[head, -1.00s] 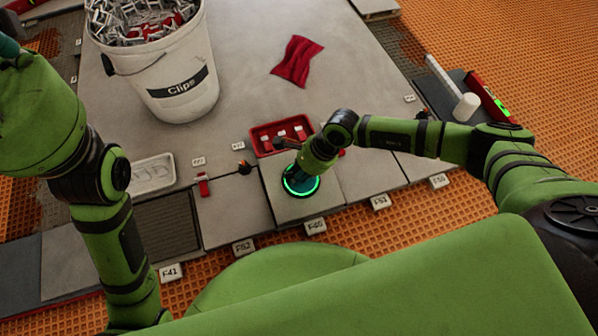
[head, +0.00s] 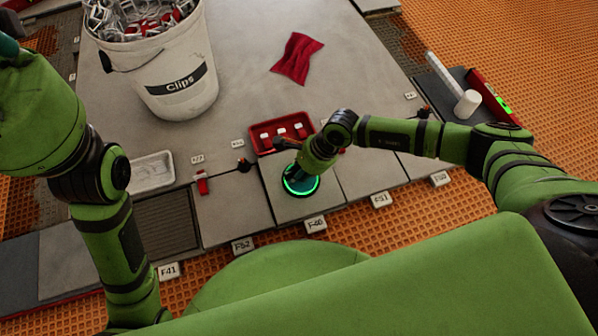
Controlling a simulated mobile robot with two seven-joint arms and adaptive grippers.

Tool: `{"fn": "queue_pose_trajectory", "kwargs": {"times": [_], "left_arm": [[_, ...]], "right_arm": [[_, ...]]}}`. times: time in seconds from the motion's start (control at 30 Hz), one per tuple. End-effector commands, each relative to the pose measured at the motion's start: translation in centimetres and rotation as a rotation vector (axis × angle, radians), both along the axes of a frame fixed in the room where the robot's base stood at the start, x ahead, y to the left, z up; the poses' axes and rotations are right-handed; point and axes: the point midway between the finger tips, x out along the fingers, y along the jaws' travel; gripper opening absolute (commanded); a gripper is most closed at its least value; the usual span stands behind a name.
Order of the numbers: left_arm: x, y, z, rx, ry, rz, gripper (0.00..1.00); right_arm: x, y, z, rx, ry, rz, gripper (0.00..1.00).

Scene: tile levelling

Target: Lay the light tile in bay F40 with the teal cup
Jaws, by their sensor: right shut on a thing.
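The teal cup (head: 300,187) shows as a round pad with a bright green ring. It sits on the light grey tile (head: 290,210) behind the label F40 (head: 316,223). My right gripper (head: 306,169) is over the cup and shut on it; its fingertips are mostly hidden by the wrist. The tile looks about flat between its neighbours; I cannot tell whether it rests fully on the bed. My left arm stands at the left, with its gripper out of view.
A red tray (head: 264,143) with white pieces lies just behind the cup. A white bucket of clips (head: 175,85) stands at the back left, with a red cloth (head: 297,58) to its right. A white tray (head: 152,172) and mallet (head: 466,103) lie at the sides.

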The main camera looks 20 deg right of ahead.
Motion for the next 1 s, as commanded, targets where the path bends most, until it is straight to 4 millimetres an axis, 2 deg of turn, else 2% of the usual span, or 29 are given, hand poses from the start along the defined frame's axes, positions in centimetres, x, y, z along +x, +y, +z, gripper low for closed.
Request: {"fn": "queue_pose_trajectory", "kwargs": {"times": [0.43, 0.47, 0.5, 0.83, 1.0], "left_arm": [[0.0, 0.0, -0.2, 0.0, 0.0, 0.0, 0.0], [0.0, 0.0, -0.2, 0.0, 0.0, 0.0, 0.0], [0.0, 0.0, -0.2, 0.0, 0.0, 0.0, 0.0], [0.0, 0.0, -0.2, 0.0, 0.0, 0.0, 0.0], [0.0, 0.0, -0.2, 0.0, 0.0, 0.0, 0.0]], "right_arm": [[0.2, 0.2, 0.0, 0.005, -0.007, 0.0, 0.0], [0.2, 0.2, 0.0, 0.005, -0.006, 0.0, 0.44], [0.2, 0.1, 0.0, 0.005, -0.006, 0.0, 0.59], [0.0, 0.0, -0.3, 0.0, 0.0, 0.0, 0.59], [-0.1, -0.7, 1.1, 0.0, -0.002, -0.001, 0.59]]}}
